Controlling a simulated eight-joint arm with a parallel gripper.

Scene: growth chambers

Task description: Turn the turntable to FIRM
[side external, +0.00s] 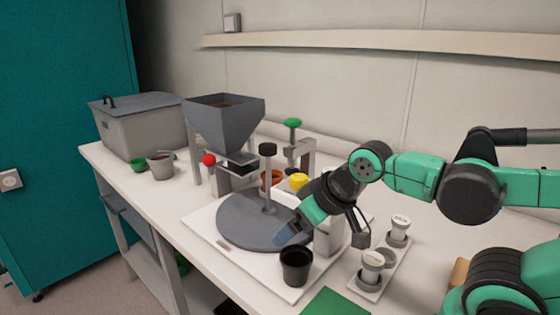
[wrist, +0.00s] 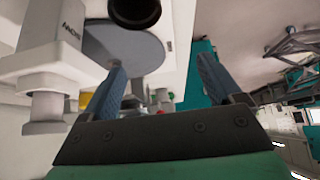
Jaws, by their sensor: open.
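The turntable is a flat grey disc (side external: 238,222) on a white base plate (side external: 197,222) on the bench. A post with a black knob (side external: 267,149) stands up from the disc. No FIRM mark can be read in either view. My gripper (side external: 288,237) is open and empty, pointing down near the disc's right front edge. In the wrist view the two blue fingers (wrist: 162,78) are spread apart, with the disc (wrist: 125,48) beyond them. I cannot tell whether a finger touches the disc.
A black pot (side external: 296,266) stands on the base plate's front corner, close to my gripper. A grey hopper (side external: 223,122) stands behind the turntable. White-topped stampers (side external: 371,268) stand at right, by a green mat (side external: 336,303). A grey bin (side external: 143,130) is at back left.

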